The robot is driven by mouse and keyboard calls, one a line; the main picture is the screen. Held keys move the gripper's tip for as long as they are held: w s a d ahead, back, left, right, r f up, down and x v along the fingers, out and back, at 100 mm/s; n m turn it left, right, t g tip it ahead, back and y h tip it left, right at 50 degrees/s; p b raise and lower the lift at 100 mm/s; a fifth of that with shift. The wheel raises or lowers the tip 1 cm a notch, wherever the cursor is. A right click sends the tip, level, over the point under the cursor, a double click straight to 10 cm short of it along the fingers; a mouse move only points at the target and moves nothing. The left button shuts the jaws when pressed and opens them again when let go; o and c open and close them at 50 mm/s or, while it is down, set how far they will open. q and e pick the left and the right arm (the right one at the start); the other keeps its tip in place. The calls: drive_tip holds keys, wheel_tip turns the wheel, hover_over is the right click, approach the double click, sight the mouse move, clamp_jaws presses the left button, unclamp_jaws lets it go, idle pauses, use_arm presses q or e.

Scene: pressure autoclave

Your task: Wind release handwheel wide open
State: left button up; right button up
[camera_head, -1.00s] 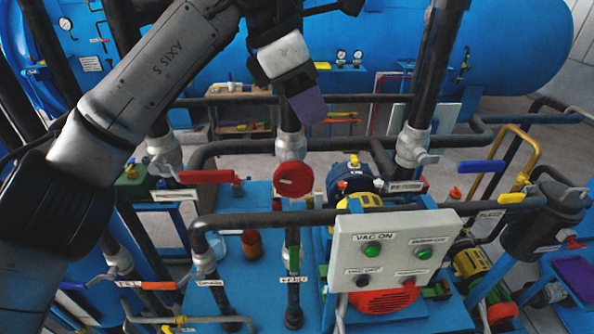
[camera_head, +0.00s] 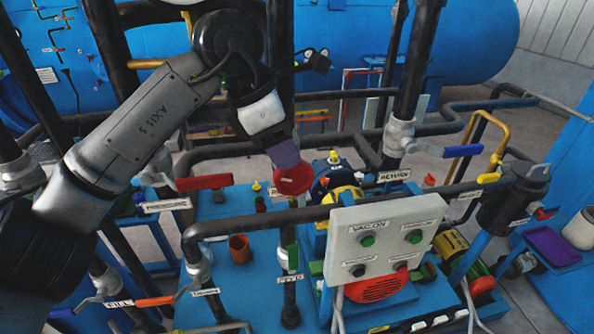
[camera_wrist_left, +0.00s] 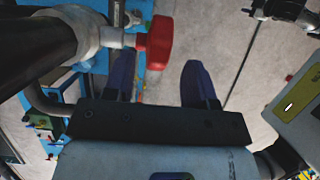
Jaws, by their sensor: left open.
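The red round handwheel (camera_head: 293,180) sits on the dark vertical pipe in the middle of the head view. In the left wrist view it shows edge-on as a red disc (camera_wrist_left: 158,43) on a metal stem, beyond the fingertips and nearer the left-hand finger. My left gripper (camera_head: 286,155) is just above the handwheel in the head view, its purple fingers overlapping the wheel's upper edge. In the left wrist view the fingers (camera_wrist_left: 160,75) are spread, with nothing held between them. My right gripper is not in view.
A grey control panel (camera_head: 387,222) with buttons stands at lower right of the wheel. A red lever (camera_head: 205,182) is to its left and a blue lever (camera_head: 462,151) to its right. An orange-red cup (camera_head: 239,249) stands on the blue base. Dark pipes surround the wheel.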

sight(297, 173)
use_arm(q)
drive_tip(key=shift+x, duration=3.15)
drive_tip(key=shift+a, duration=0.1)
drive_tip(key=shift+c, duration=0.2)
